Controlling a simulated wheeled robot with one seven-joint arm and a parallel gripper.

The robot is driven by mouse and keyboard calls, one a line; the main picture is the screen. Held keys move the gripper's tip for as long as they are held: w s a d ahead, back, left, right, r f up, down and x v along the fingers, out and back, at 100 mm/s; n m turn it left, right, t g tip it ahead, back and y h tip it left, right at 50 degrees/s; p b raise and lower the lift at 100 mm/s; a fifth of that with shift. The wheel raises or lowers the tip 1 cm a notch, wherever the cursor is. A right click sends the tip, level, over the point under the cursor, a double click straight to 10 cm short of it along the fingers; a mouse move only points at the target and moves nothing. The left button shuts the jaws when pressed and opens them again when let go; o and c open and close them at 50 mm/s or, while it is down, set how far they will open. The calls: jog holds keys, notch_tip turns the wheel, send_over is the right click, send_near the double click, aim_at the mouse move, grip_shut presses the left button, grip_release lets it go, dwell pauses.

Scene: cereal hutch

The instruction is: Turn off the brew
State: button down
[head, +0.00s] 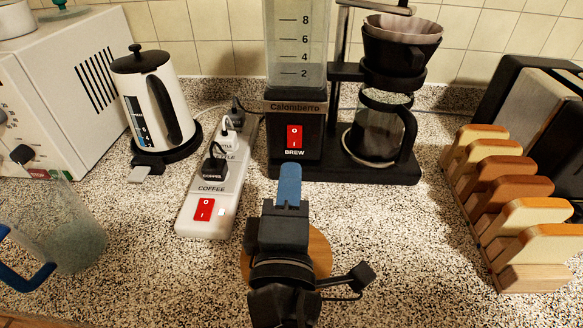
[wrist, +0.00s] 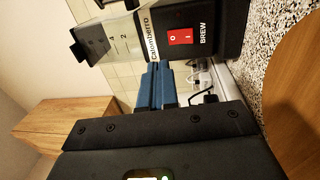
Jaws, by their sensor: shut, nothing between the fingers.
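The coffee maker (head: 297,107), labelled Calomberro, stands at the back middle of the counter. Its red brew switch (head: 294,136) sits on the black front above the word BREW, with O above I; which side is pressed I cannot tell. The switch also shows in the wrist view (wrist: 181,37). My gripper (head: 289,172) has blue fingers, shut together and empty. In the head view they are in front of and below the switch, pointing toward the machine. In the wrist view the fingertips (wrist: 160,68) appear beside the switch; contact is not visible.
A glass carafe (head: 378,128) stands at the machine's right. A white power strip (head: 213,185) with its own red switch lies left of my gripper. A kettle (head: 153,98) stands at left, a toast rack (head: 510,200) at right. A round wooden piece (head: 320,252) is under my gripper.

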jog(key=shift+s+r, duration=0.15)
jog(key=shift+s, duration=0.9)
jog(key=shift+s+r, duration=0.1)
jog(key=shift+s, duration=0.9)
